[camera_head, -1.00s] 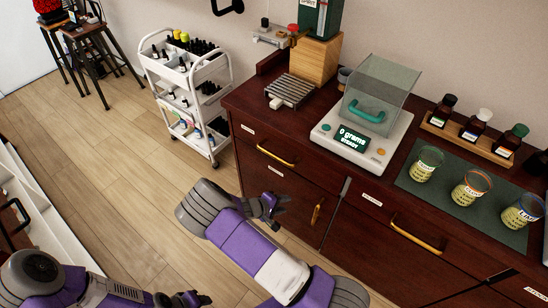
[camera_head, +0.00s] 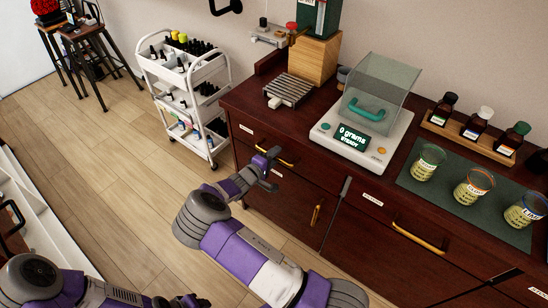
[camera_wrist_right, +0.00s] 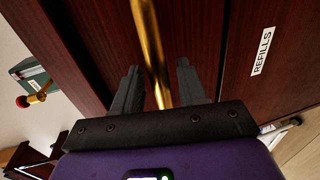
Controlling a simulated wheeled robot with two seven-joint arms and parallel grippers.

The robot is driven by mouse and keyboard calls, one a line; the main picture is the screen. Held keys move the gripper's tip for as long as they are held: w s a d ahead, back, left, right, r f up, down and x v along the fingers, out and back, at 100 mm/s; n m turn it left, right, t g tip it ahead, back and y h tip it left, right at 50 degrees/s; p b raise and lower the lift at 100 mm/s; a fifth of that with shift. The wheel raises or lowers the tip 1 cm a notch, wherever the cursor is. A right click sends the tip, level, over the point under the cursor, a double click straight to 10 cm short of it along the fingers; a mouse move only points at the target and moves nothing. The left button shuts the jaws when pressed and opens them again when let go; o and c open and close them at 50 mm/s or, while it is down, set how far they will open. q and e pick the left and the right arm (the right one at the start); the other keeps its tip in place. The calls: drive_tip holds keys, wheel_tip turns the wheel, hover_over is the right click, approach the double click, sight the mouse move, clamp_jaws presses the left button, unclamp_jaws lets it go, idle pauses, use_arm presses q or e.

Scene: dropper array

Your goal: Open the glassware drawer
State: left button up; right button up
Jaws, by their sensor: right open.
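A dark red-brown cabinet has a left upper drawer (camera_head: 245,140) with a gold bar handle (camera_head: 286,161). The drawer looks shut, and its label is too small to read. My right gripper (camera_head: 275,169) is open in front of this handle. In the right wrist view a gold bar handle (camera_wrist_right: 151,40) runs between the two open fingers (camera_wrist_right: 158,72), and I see no clear contact. A label reading "REFILLS" (camera_wrist_right: 262,51) is on the panel beside it. A right drawer (camera_head: 385,245) also has a gold handle (camera_head: 418,238) and looks shut. My left gripper (camera_head: 180,302) is at the bottom edge, partly cut off.
A scale (camera_head: 360,140) with a clear cover, several beakers on a green mat (camera_head: 410,180) and a bottle rack (camera_head: 465,138) stand on the counter. A white cart (camera_head: 208,155) is left of the cabinet. The floor (camera_head: 110,170) between is clear.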

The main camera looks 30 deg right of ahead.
clamp_jaws()
idle(0.3)
